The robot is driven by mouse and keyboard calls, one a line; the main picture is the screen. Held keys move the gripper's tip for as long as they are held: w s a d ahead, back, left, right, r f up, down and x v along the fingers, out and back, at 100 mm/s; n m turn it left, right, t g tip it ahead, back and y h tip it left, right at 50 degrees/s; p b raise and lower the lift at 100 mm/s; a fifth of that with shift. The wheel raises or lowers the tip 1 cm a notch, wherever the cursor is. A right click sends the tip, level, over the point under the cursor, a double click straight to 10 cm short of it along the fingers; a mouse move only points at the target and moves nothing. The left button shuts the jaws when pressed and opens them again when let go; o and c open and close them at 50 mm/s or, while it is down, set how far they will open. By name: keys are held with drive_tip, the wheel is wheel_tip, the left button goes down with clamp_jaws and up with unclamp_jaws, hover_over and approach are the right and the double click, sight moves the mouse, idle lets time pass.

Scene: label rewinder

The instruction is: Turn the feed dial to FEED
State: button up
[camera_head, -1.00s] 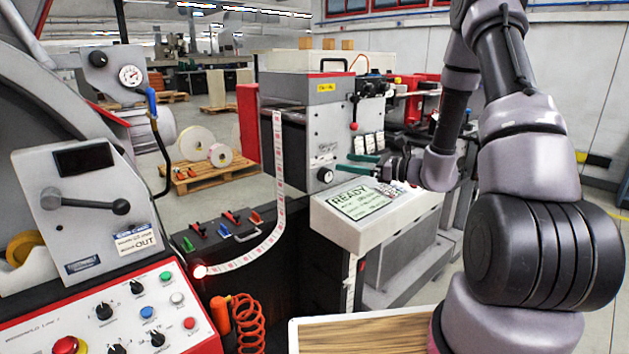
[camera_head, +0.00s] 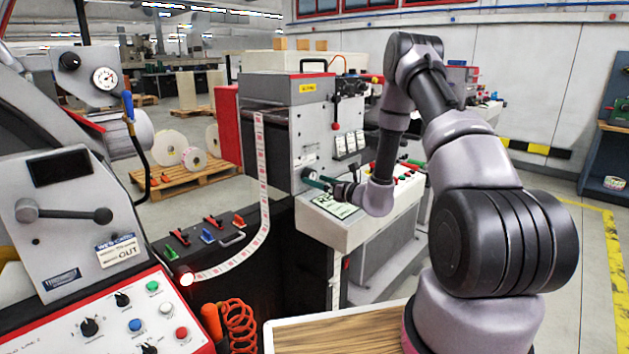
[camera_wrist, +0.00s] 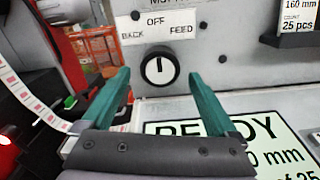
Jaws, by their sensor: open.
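The feed dial (camera_wrist: 160,66) is a round black knob on the grey panel. The dial also shows small in the head view (camera_head: 309,172), partly behind my fingers. My gripper (camera_wrist: 160,73) is open, its two green fingers spread left and right of the dial in the wrist view. The fingertips appear just short of the panel, and I cannot tell whether they touch. In the head view my gripper (camera_head: 308,181) points at the dial from the right.
A READY screen (camera_wrist: 225,140) on a white console lies below the dial. A counter label reading 25 pcs (camera_wrist: 298,18) is at upper right. A printed label strip (camera_head: 263,170) runs down left of the panel.

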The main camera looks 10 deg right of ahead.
drive_tip(key=shift+x, duration=0.9)
drive_tip(key=c, duration=1.4)
drive_tip(key=shift+m, duration=0.5)
drive_tip(key=m, duration=0.3)
drive_tip(key=shift+m, duration=0.3)
drive_tip(key=shift+s+m, duration=0.1)
drive_tip(key=shift+m, duration=1.5)
